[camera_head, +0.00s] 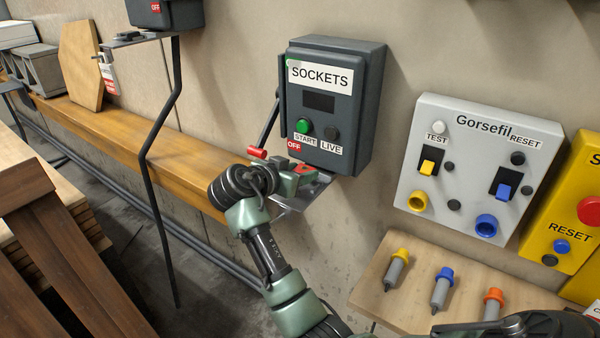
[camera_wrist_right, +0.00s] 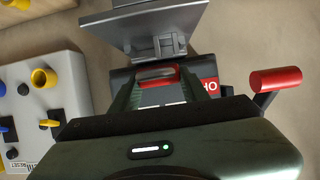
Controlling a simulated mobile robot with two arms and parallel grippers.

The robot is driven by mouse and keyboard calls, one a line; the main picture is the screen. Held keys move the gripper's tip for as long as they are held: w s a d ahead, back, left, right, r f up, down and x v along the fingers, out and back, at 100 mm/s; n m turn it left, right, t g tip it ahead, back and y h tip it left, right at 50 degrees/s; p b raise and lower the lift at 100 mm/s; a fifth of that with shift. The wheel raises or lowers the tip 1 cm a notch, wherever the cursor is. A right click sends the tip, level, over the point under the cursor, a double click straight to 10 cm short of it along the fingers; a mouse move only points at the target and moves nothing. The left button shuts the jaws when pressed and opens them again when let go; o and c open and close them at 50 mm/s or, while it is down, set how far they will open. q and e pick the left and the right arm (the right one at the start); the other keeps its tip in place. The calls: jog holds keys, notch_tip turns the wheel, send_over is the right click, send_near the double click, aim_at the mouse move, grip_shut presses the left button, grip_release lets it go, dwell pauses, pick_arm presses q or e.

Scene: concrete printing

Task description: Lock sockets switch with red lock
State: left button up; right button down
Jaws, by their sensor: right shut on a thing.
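The grey SOCKETS box (camera_head: 331,105) hangs on the wall with a lit green START button (camera_head: 303,126), a dark LIVE button and a red OFF label (camera_head: 294,146). Its switch lever (camera_head: 257,153) on the left side ends in a red grip, which points down by the OFF label; the grip also shows in the right wrist view (camera_wrist_right: 275,79). My right gripper (camera_head: 297,173) is at the box's lower edge, over a metal bracket (camera_head: 317,189). It is shut on the red lock (camera_wrist_right: 157,76), mostly hidden by the fingers. My left gripper is out of view.
A grey Gorsefil panel (camera_head: 470,165) and a yellow panel (camera_head: 567,220) are on the wall to the right. A wooden board (camera_head: 415,290) below holds several coloured plugs. Another bracket (camera_head: 135,39) with a thin post stands left. A wooden beam (camera_head: 160,150) runs along the wall.

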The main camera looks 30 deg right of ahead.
jog(key=shift+f, duration=0.15)
dwell(0.4)
jog(key=shift+f+b, duration=1.05)
jog(key=shift+f, duration=0.1)
jog(key=shift+r, duration=0.1)
jog(key=shift+r, duration=0.15)
jog(key=shift+r+p, duration=0.9)
jog(key=shift+r, duration=0.2)
jog(key=shift+d, duration=0.1)
jog(key=shift+f, duration=0.2)
